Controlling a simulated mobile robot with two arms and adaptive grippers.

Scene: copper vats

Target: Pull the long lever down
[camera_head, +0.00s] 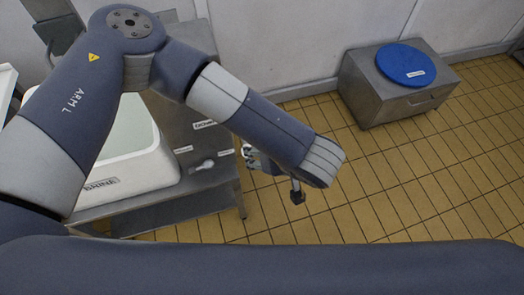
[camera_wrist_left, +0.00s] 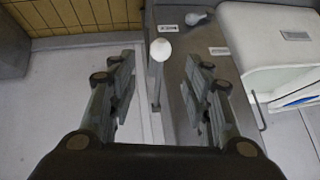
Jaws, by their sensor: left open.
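In the left wrist view, a lever (camera_wrist_left: 156,82) with a grey shaft and a round white knob stands between the fingers of my left gripper (camera_wrist_left: 163,75). The fingers are open on either side, with visible gaps to the shaft. In the head view, my left forearm hides most of the gripper, and I cannot make out this lever there. A smaller white-ended handle (camera_head: 203,165) lies by labels on the grey metal bench; it also shows in the left wrist view (camera_wrist_left: 196,17). My right gripper is not in view.
A white tub (camera_head: 130,178) stands on the grey metal bench (camera_head: 205,200), left of my gripper. A metal box (camera_head: 395,100) with a blue round lid (camera_head: 405,64) stands by the back wall. The yellow tiled floor (camera_head: 400,180) between is clear.

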